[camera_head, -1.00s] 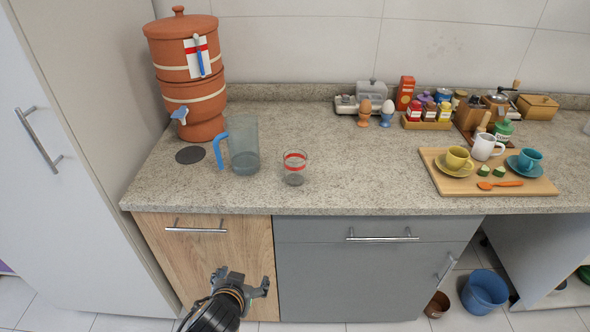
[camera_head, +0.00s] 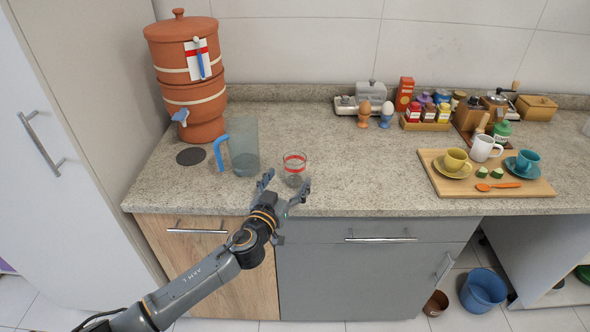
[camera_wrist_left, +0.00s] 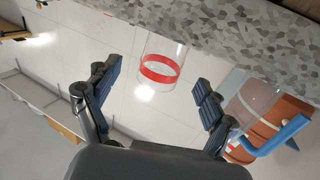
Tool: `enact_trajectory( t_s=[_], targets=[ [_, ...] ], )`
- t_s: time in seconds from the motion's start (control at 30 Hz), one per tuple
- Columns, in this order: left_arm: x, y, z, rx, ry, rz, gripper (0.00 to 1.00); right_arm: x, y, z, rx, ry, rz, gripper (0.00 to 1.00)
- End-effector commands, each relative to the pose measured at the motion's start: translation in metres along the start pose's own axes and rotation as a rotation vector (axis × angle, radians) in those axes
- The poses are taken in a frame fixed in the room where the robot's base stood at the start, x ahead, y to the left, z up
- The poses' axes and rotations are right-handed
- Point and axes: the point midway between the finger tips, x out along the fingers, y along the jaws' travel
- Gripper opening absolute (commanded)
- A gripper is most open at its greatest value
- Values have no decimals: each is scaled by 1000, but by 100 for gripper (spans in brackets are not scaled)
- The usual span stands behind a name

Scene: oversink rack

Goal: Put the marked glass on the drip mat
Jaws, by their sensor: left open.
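The marked glass (camera_head: 295,168), clear with a red band, stands upright on the counter near its front edge. It also shows between my finger pads in the left wrist view (camera_wrist_left: 161,68). My left gripper (camera_head: 287,185) is open and empty at the near side of the glass, its fingers spread to the left and right. I cannot tell whether a finger touches the glass. The drip mat (camera_head: 191,156), a dark round disc, lies bare on the counter in front of the clay water filter. My right gripper is not in view.
A clear jug (camera_head: 244,150) with a blue handle stands between the glass and the mat. The clay filter (camera_head: 190,75) with a blue tap (camera_head: 180,117) stands behind the mat. A wooden board (camera_head: 520,188) with cups is at the right. The middle of the counter is clear.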

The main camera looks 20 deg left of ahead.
Motion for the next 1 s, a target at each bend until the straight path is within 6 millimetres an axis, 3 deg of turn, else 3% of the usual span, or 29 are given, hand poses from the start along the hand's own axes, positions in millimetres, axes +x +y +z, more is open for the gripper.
enact_trajectory(
  t_s=[0.17, 0.33, 0.5, 0.77, 0.83, 1.0],
  targets=[
    [12, -1, -3, 1, 0, -1, 83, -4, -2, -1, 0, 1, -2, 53],
    [37, -4, -12, 3, 1, -2, 83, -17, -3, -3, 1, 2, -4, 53],
    [55, -4, -8, 0, -1, -2, 83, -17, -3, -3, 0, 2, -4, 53],
    [58, -3, -7, 0, -1, -1, 83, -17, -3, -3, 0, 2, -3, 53],
    [58, -4, -7, 0, -1, -1, 75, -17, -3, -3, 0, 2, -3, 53],
    [58, -4, -7, 0, -1, -1, 40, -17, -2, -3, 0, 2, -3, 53]
  ],
)
